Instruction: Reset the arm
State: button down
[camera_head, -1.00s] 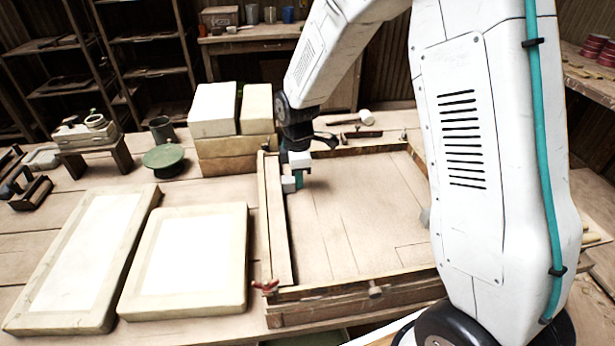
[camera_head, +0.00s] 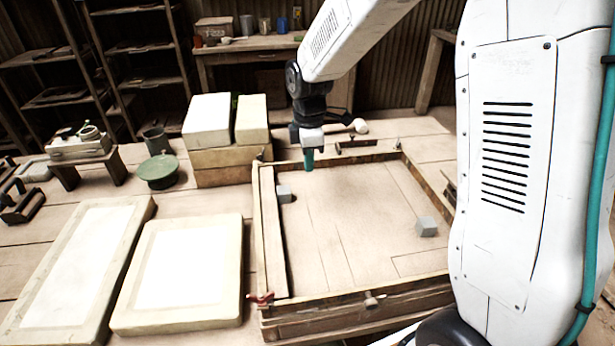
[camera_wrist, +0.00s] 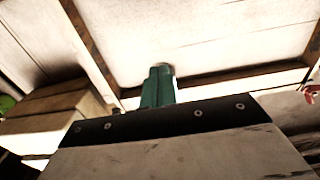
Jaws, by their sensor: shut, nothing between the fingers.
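My gripper (camera_head: 309,162) is in the head view, pointing down above the far left part of the wooden frame (camera_head: 362,303). Its teal fingers are together with nothing between them. The shut fingers also show in the wrist view (camera_wrist: 158,87), with the frame's dark edge behind them. A small grey block (camera_head: 285,194) lies inside the frame by its left side, below and left of my gripper and apart from it. A second grey block (camera_head: 427,226) lies inside near the right side.
Two pale framed slabs (camera_head: 180,270) lie left of the frame. Stacked pale blocks (camera_head: 207,122) stand close to my gripper on its left. A green round stand (camera_head: 158,170) and a mallet (camera_head: 345,126) are on the table. The frame's middle is bare.

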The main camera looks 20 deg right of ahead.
jog(key=s+d+r+m, duration=0.1)
jog(key=s+r+m, duration=0.3)
jog(key=s, duration=0.6)
jog(key=s+d+r+m+t, duration=0.1)
jog(key=s+r+m, duration=0.4)
jog(key=s, duration=0.5)
jog(key=s+d+r+m, duration=0.1)
jog(key=s+r+m, duration=0.3)
jog(key=s+m, duration=0.3)
jog(key=s, duration=0.4)
jog(key=shift+d+r, duration=0.35)
jog(key=shift+d, duration=0.05)
